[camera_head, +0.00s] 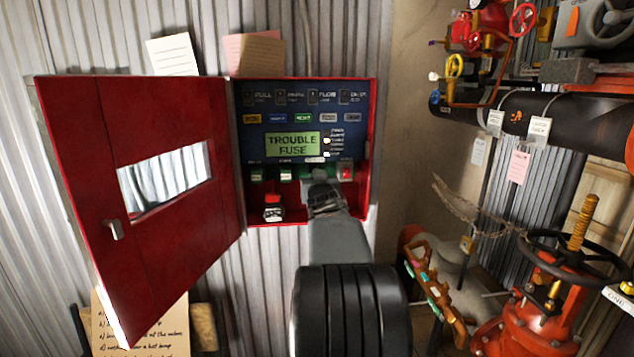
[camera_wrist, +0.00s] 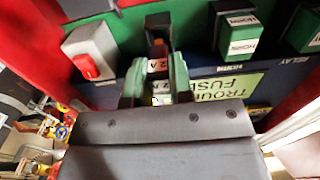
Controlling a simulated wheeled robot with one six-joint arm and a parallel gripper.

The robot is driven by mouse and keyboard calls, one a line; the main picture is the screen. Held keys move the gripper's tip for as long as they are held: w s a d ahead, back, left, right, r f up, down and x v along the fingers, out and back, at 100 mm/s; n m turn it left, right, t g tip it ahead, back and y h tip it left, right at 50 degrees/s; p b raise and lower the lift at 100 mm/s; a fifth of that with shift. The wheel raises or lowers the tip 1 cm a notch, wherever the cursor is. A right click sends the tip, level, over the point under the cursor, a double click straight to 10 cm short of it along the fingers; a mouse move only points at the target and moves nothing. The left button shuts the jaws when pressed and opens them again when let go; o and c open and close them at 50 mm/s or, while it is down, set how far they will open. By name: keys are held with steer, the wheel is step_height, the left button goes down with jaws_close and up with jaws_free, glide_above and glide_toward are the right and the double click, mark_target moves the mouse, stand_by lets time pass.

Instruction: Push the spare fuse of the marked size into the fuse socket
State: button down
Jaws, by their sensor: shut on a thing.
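The open red panel box (camera_head: 368,130) holds a blue control panel with a lit display (camera_head: 293,143) reading "TROUBLE FUSE". My gripper (camera_head: 322,187) reaches into its lower part, and its wrist hides what lies behind it. In the wrist view my gripper (camera_wrist: 156,80) is shut on a small fuse (camera_wrist: 157,67) with a white label that seems to read "2 A". A dark slot with an orange-brown part (camera_wrist: 157,46) lies just beyond the fuse, in line with it. I cannot tell whether the fuse touches or enters it.
A red-and-black item (camera_head: 272,208) sits at the box's lower left. A red switch (camera_wrist: 90,54) and green labelled switches (camera_wrist: 240,32) flank the gripper closely. The open red door (camera_head: 150,230) stands left. Pipes and a valve wheel (camera_head: 575,255) stand right.

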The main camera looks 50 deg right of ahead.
steer(key=shift+w+d, duration=0.1)
steer(key=shift+w+d, duration=0.2)
steer(key=shift+w, duration=0.05)
steer(key=shift+p+x, duration=0.55)
steer(key=shift+x, duration=1.15)
steer(key=c, duration=0.9)
jaws_free()
steer(key=shift+c, duration=0.2)
steer(key=v, duration=1.4)
steer(key=shift+b, duration=0.4)
steer(key=shift+c, duration=0.2)
